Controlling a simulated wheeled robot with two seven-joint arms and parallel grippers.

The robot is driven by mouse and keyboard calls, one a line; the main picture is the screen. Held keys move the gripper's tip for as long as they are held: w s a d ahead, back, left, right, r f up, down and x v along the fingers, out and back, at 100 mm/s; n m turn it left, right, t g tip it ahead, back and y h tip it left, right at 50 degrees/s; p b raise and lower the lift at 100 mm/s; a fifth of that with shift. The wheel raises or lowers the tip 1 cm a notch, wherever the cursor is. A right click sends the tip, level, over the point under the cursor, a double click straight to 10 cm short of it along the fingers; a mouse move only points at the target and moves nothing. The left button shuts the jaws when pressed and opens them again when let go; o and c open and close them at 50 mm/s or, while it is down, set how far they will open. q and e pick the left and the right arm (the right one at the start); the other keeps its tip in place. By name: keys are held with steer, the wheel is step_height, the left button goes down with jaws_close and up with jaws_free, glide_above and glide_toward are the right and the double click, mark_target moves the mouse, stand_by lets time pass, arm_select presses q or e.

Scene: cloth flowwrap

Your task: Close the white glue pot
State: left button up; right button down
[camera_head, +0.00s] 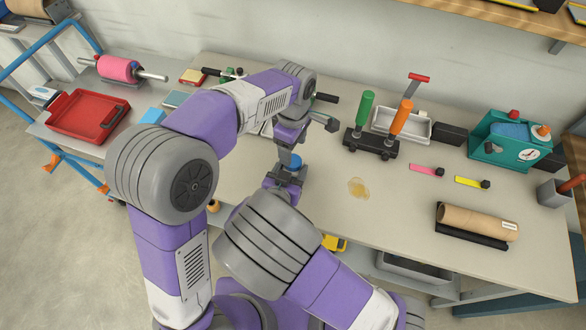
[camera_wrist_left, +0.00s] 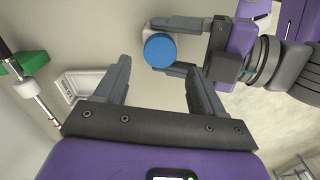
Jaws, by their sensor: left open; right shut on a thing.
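A round blue cap-like piece (camera_wrist_left: 159,50) is between the fingers of my right gripper (camera_wrist_left: 170,46) in the left wrist view. It also shows as a small blue disc in the head view (camera_head: 291,162). My right gripper is shut on it. My left gripper (camera_wrist_left: 157,68) is open, and its fingers point toward the blue piece with nothing seen gripped between them. In the head view both grippers are close together over the table and partly hidden by my arms.
The table (camera_head: 330,215) has a yellowish stain (camera_head: 358,188). Nearby are a rack with green and orange handles (camera_head: 371,145), a teal machine (camera_head: 505,140), a cardboard roll (camera_head: 477,221), a red tray (camera_head: 87,115) and a pink roller (camera_head: 119,69).

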mark_target(293, 160)
arm_select(q)
step_height(293, 160, up, 2)
steer(key=shift+r+n, duration=0.2)
steer(key=shift+n, duration=0.9)
steer(key=shift+f, duration=4.05)
steer(key=c, duration=1.1)
steer(key=m, duration=0.3)
